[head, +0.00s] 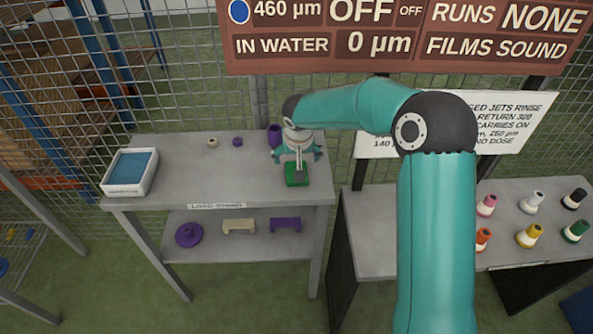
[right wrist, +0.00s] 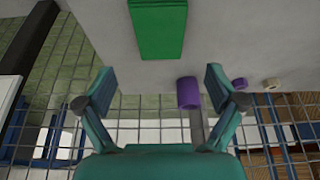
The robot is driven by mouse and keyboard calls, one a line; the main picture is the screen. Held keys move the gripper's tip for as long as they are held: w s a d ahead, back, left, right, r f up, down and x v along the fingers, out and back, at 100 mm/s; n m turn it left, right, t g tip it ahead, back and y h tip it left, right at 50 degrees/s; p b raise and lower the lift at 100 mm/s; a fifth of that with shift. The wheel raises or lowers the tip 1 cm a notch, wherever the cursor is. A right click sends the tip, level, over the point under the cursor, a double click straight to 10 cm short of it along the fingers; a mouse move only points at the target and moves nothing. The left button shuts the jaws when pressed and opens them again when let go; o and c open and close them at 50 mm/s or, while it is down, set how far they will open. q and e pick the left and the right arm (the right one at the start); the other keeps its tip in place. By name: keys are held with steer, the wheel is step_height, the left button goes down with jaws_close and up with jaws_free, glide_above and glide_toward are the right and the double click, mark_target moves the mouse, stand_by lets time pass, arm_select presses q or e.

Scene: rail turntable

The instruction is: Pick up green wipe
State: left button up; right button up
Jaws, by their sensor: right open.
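The green wipe (head: 297,180) lies flat near the right front corner of the grey bench top. It also shows as a green rectangle (right wrist: 158,28) at the top of the right wrist view. My right gripper (head: 298,156) is open and empty just behind and above the wipe in the head view. In the right wrist view its two fingers (right wrist: 160,78) stand wide apart, with the wipe beyond the tips. The wipe and the fingers look apart. My left gripper is not in view.
A purple cylinder (head: 274,135) stands close beside my right gripper, also in the right wrist view (right wrist: 188,92). Small purple (head: 238,142) and cream (head: 212,142) rings sit farther left. A white tray with a blue pad (head: 130,190) is at the left. Wire mesh runs behind the bench.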

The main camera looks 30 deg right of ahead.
mark_target(296, 167)
steer(key=shift+p+x, duration=0.65)
steer(key=shift+x, duration=2.15)
steer(key=shift+s+f, duration=0.1)
steer(key=shift+s, duration=0.05)
steer(key=shift+f+b, duration=0.25)
steer(key=shift+b, duration=0.45)
steer(key=shift+c, duration=0.2)
steer(key=c, duration=1)
